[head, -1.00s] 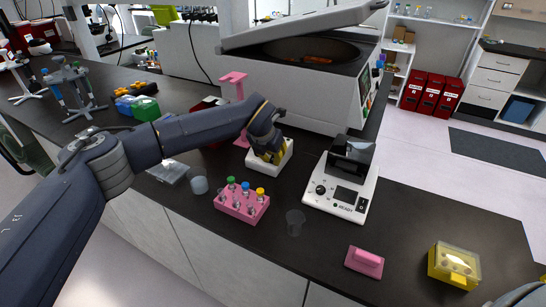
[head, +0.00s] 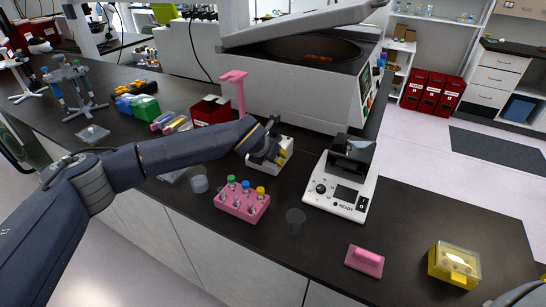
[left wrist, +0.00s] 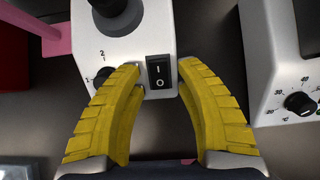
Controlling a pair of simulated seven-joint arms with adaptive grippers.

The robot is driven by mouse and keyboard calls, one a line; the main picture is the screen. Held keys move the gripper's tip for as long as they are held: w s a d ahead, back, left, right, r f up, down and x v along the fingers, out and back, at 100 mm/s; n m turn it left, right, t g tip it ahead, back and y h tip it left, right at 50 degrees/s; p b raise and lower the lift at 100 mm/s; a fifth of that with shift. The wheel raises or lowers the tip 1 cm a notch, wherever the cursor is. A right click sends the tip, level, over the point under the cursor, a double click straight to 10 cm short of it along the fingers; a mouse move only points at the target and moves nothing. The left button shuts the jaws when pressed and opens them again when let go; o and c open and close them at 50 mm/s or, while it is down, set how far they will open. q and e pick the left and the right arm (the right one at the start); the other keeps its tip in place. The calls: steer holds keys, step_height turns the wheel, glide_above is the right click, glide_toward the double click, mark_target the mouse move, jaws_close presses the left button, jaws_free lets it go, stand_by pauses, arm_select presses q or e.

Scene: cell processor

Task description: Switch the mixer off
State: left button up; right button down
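The mixer (head: 288,150) is a small white device with a black cup on top, standing left of the white READY device in the head view. In the left wrist view, the mixer's front (left wrist: 120,45) carries a black I/O rocker switch (left wrist: 159,73) and a dial (left wrist: 99,78) marked 1 and 2, partly covered by a finger. I cannot tell which side of the switch is pressed. My left gripper (left wrist: 160,68) is open, its yellow fingers on either side of the switch with nothing between them. In the head view my left gripper (head: 266,152) is at the mixer's front.
The white READY device (head: 342,185) stands close right of the mixer. A pink tube rack (head: 241,207) and a clear cup (head: 295,220) stand in front. The large open-lidded machine (head: 290,90) and pink stand (head: 239,95) are behind. The front right counter has free room.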

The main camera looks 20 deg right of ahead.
arm_select(q)
steer(key=shift+o, duration=0.2)
steer(key=v, duration=1.2)
